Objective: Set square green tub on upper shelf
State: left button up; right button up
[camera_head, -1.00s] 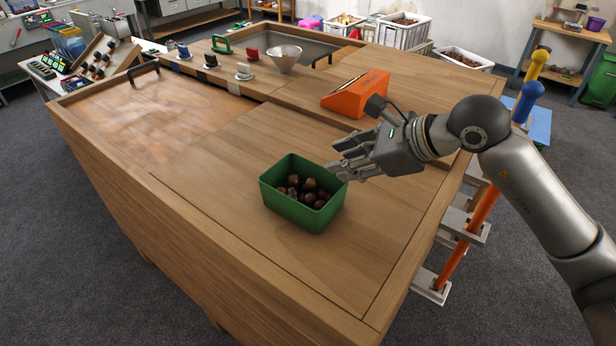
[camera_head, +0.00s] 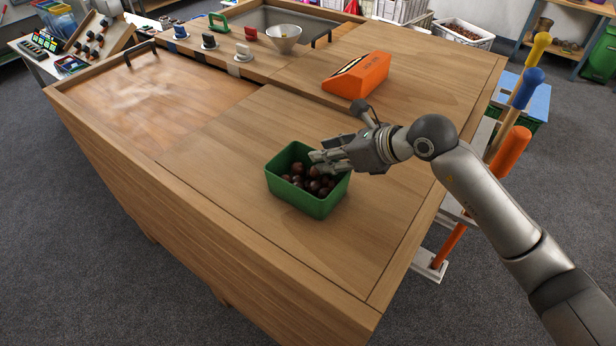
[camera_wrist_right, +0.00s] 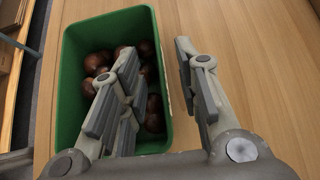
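The square green tub (camera_head: 305,203) stands upright on the wooden worktop with several brown chestnuts (camera_head: 304,178) in it. In the right wrist view, the tub (camera_wrist_right: 108,22) fills the left half. My right gripper (camera_head: 320,162) is at the tub's right-hand wall. In the right wrist view, the gripper (camera_wrist_right: 155,52) is open across that wall, with one finger inside over the chestnuts and the other outside. A gap shows between the outer finger and the wall. My left gripper is not in view.
An orange wedge-shaped box (camera_head: 358,76) lies on the worktop (camera_head: 215,155) behind the gripper. A metal funnel bowl (camera_head: 284,40) and a row of small handled tools stand farther back. Long-handled tools (camera_head: 525,90) stand beside the bench.

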jog(key=shift+x, duration=1.3)
jog(key=shift+r, duration=0.1)
grip_shut()
